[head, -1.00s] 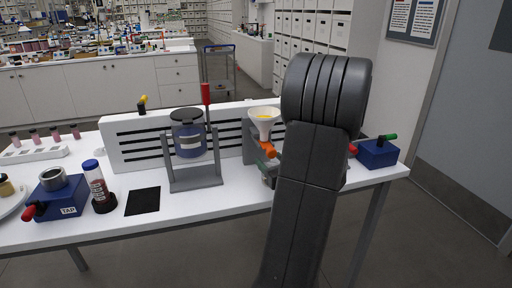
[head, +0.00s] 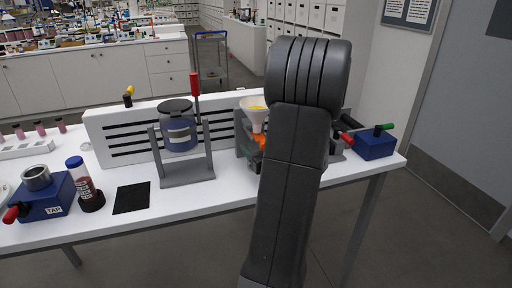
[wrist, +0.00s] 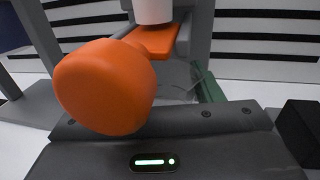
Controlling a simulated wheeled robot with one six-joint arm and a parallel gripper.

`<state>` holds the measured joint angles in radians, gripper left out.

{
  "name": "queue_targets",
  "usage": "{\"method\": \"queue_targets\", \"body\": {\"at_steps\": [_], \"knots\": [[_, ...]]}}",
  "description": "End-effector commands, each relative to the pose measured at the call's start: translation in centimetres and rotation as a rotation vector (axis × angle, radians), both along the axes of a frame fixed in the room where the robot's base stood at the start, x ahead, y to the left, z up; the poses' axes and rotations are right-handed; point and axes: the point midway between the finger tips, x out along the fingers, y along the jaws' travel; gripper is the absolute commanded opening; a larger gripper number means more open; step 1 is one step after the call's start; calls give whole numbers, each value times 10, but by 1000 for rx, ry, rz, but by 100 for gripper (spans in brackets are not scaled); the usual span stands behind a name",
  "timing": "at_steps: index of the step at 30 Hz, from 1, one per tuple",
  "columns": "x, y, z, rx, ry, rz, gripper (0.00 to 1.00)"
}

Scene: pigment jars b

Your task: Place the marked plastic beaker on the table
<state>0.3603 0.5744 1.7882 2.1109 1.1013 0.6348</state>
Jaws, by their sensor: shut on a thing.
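My gripper (wrist: 185,92) is in the wrist view, its dark body with a green light across the bottom. It is shut on what looks like the clear plastic beaker (wrist: 176,78), of which only faint outlines show behind the orange knob. A dark green strip (wrist: 209,87) is at its right side. The beaker's mark cannot be made out. The gripper is just in front of the funnel stand, low beneath the funnel outlet (wrist: 153,10). In the head view my arm hides most of the gripper and beaker. The white table (head: 225,190) runs beneath.
A large orange knob (wrist: 105,87) sits close to the gripper, under the funnel (head: 253,108). A jar in a grey frame (head: 180,130) stands left of it, then a black square (head: 132,198), a capped tube (head: 84,184) and a blue tap box (head: 50,197). Another blue box (head: 375,144) stands right.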

Motion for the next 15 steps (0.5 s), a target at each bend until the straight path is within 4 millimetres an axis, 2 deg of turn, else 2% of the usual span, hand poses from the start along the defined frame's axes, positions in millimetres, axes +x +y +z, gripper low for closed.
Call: {"method": "queue_targets", "body": {"at_steps": [1,3,4,15], "knots": [[0,0,-1,0,0,0,65],[0,0,0,0,0,0,79],[0,0,0,0,0,0,81],[0,0,4,0,0,0,81]]}}
